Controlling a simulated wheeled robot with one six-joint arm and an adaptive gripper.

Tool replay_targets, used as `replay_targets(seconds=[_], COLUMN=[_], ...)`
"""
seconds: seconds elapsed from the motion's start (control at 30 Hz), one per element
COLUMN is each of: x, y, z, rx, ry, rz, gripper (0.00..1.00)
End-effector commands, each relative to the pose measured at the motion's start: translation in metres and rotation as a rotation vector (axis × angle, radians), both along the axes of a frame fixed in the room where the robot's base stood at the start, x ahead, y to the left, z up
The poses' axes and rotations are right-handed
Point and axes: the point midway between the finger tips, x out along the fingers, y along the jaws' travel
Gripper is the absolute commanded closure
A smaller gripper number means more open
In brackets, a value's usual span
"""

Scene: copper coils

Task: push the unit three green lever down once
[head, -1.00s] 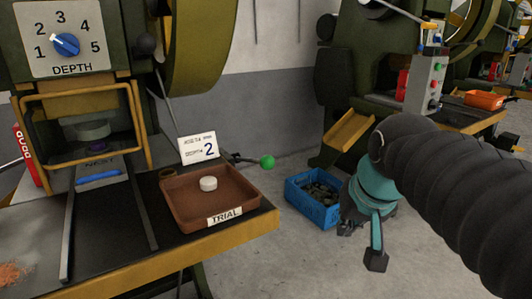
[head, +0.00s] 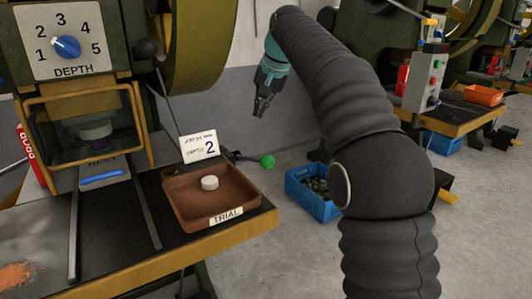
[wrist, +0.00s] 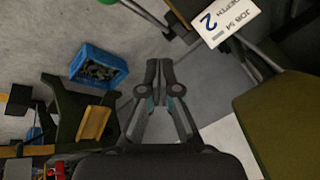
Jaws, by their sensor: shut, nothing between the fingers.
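A lever with a round green knob (head: 267,161) sticks out to the right from the press table, beside the brown tray. Its knob also shows at the top edge of the wrist view (wrist: 108,2). No unit number is readable on it. My gripper (head: 261,112) is raised in the head view, above the knob in the picture and apart from it, fingers pointing down. In the wrist view my gripper (wrist: 158,64) has its fingertips together with nothing between them.
The brown TRIAL tray (head: 176,207) holds a white round piece (head: 209,183). A white card (head: 199,147) marked 2 stands behind it. A blue crate (head: 300,199) sits on the floor.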

Motion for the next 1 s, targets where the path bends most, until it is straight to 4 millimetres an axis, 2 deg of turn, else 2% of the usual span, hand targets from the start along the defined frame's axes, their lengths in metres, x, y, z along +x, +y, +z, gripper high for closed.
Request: replay_targets(seconds=[0.13,0.63,0.93,1.0], x=[0.005,0.003,-0.008,-0.01], y=[0.005,0.003,-0.003,-0.005], z=[0.0,-0.007,-0.038,-0.053], rx=[0.005,0.006,0.005,0.006], ry=[0.004,0.004,0.006,0.004], rz=[0.002,0.001,0.0,0.001], gripper=[1.0,1.0,1.0,1.0])
